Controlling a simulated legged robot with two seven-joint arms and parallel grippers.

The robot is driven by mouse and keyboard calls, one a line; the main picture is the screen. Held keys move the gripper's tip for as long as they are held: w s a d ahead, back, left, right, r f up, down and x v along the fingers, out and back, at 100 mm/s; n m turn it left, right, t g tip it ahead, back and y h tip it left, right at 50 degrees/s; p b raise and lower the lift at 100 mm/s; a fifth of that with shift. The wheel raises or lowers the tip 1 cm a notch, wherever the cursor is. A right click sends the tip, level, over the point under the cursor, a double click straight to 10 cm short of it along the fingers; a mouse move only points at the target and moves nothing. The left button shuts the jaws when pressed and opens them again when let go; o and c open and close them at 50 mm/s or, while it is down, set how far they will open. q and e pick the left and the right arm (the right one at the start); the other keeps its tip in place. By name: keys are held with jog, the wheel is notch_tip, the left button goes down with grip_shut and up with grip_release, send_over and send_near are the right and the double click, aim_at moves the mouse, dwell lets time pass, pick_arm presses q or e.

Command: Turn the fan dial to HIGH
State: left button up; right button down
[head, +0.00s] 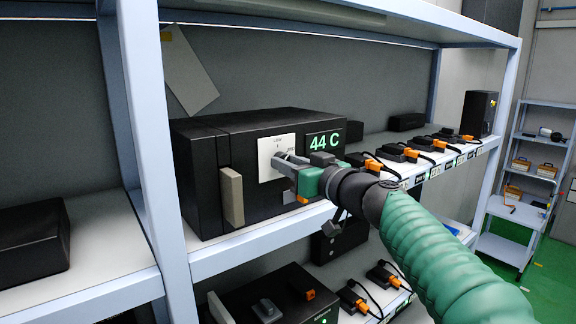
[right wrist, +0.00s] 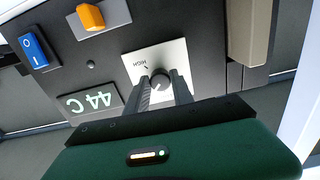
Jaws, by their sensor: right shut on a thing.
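The fan dial (right wrist: 160,80) is a dark round knob on a white plate (right wrist: 136,64) on the front of a black box (head: 205,185). In the right wrist view, which is upside down, HIGH is printed on the plate; the dial's exact pointing is hard to read. In the head view the plate (head: 266,172) shows LOW near its top, and the gripper covers much of the dial. My right gripper (right wrist: 164,88) has a finger on each side of the dial and is shut on it; it also shows in the head view (head: 281,158). My left gripper is out of view.
A 44 C display (head: 325,141) sits beside the plate, and a beige handle (head: 231,196) is on the other side. An orange switch (right wrist: 90,17) and a blue rocker switch (right wrist: 33,47) are nearby. Shelf posts (head: 150,130) stand at left; several black devices with orange plugs line the shelf.

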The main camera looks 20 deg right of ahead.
jog(key=m+b, duration=0.5)
jog(key=m, duration=1.2)
jog(key=shift+a+m, duration=0.1)
jog(key=shift+m, duration=0.2)
dwell(0.3)
jog(key=shift+f, duration=0.1)
jog(key=c, duration=1.4)
grip_release()
jog(key=shift+o, duration=1.4)
jog(key=shift+w, duration=0.15)
